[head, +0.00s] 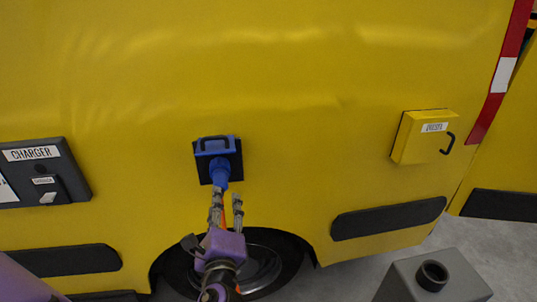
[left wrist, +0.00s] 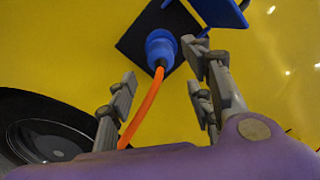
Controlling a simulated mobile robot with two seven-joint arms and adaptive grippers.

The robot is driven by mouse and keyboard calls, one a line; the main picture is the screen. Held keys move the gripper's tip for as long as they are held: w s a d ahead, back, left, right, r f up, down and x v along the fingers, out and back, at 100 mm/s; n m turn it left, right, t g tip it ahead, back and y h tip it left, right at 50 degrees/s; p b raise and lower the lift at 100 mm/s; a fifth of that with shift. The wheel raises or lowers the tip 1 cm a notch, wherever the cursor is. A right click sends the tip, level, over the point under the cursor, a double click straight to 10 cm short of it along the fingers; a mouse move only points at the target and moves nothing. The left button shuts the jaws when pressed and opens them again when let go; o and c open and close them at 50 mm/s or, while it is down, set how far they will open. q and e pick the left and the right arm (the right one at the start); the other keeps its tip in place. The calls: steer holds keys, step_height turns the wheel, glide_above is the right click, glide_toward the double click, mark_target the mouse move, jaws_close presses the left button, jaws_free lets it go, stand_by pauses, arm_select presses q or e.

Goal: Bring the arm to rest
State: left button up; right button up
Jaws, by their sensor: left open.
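My left gripper (head: 227,204) is in front of the yellow vehicle side, just below a blue plug (head: 220,173). Its fingers are apart, and it also shows in the left wrist view (left wrist: 166,92). The blue plug (left wrist: 160,47) sits at a black socket plate (head: 204,165) whose blue lid (head: 215,145) is raised. An orange cable (left wrist: 146,108) runs down from the plug, between the spread fingers in the left wrist view. I cannot tell whether a finger touches the plug or cable. My right gripper is not in view.
A charger box (head: 70,178) is on the vehicle at left. A yellow box (head: 412,138) with a black handle is at right. A wheel (head: 268,262) is behind my left gripper. A grey pedestal (head: 405,285) with a black round holder (head: 432,276) stands at lower right.

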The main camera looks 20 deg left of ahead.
arm_select(q)
steer(key=s+d+f+n+g+h, duration=0.1)
steer(key=s+d+f+n+h, duration=0.25)
steer(key=f+n, duration=0.35)
steer(key=s+d+f+n+g+h, duration=0.25)
steer(key=d+f+n, duration=0.25)
steer(key=f, duration=0.5)
steer(key=s+d+f+n+g+h, duration=0.1)
steer(key=s+f+n+g, duration=0.1)
steer(key=s+f, duration=0.5)
steer(key=s+d+f+n+g+h+p, duration=0.1)
steer(key=s+f+n, duration=0.3)
steer(key=s, duration=1)
step_height(320, 180, down, 3)
steer(key=shift+d+r+g+h, duration=0.1)
steer(key=shift+d+g+h, duration=0.35)
steer(key=shift+h, duration=0.35)
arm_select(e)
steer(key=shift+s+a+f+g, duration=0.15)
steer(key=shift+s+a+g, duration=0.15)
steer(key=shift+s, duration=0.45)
arm_select(q)
steer(key=shift+w, duration=0.1)
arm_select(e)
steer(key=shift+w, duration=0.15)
